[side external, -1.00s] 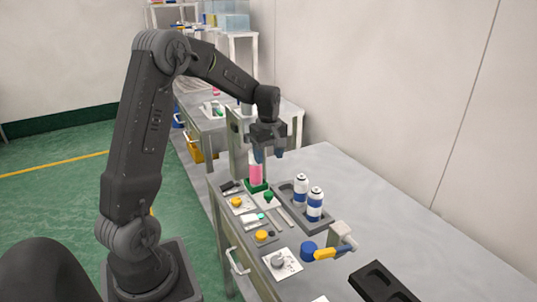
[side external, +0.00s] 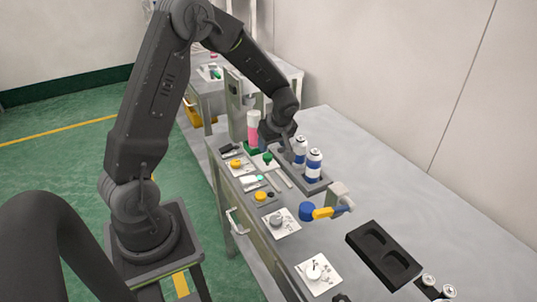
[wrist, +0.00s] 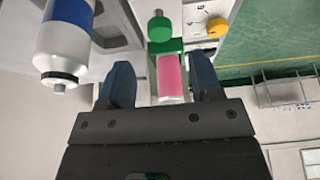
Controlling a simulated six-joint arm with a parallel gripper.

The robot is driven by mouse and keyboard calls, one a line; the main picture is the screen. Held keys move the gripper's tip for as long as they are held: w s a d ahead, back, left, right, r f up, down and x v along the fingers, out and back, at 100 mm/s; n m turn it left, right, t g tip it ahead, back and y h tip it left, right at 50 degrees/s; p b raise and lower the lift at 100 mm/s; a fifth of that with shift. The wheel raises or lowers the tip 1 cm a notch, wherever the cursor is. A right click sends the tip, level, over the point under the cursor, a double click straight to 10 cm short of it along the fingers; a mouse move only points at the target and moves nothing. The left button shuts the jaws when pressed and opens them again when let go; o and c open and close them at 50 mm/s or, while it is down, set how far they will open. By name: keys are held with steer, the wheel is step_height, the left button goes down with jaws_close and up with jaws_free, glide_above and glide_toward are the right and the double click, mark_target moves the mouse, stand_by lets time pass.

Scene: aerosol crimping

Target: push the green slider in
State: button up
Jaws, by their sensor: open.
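The green slider shows as a green knob (side external: 267,158) on a light plate in front of a green block (side external: 249,147). In the wrist view the knob (wrist: 159,26) and block (wrist: 166,46) lie beyond my fingertips. A pink can with a white top (side external: 253,126) stands upright at the block; its pink side (wrist: 172,74) appears between my fingers in the wrist view. My gripper (wrist: 162,80) is open with two blue fingers and holds nothing. In the side view it is low, right of the pink can, its fingers mostly hidden.
White-and-blue cans (side external: 314,166) stand in a grey tray close to my gripper; one (wrist: 65,38) is at the wrist view's left. A yellow knob (side external: 235,164) sits on a plate beside the slider. A yellow-handled valve (side external: 323,213) and black tray (side external: 383,254) are nearer the camera.

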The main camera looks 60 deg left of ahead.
mark_target(268, 156)
steer(key=x, duration=0.6)
steer(key=shift+a+f, duration=0.1)
steer(key=shift+f, duration=0.25)
steer(key=shift+a, duration=0.1)
jaws_close()
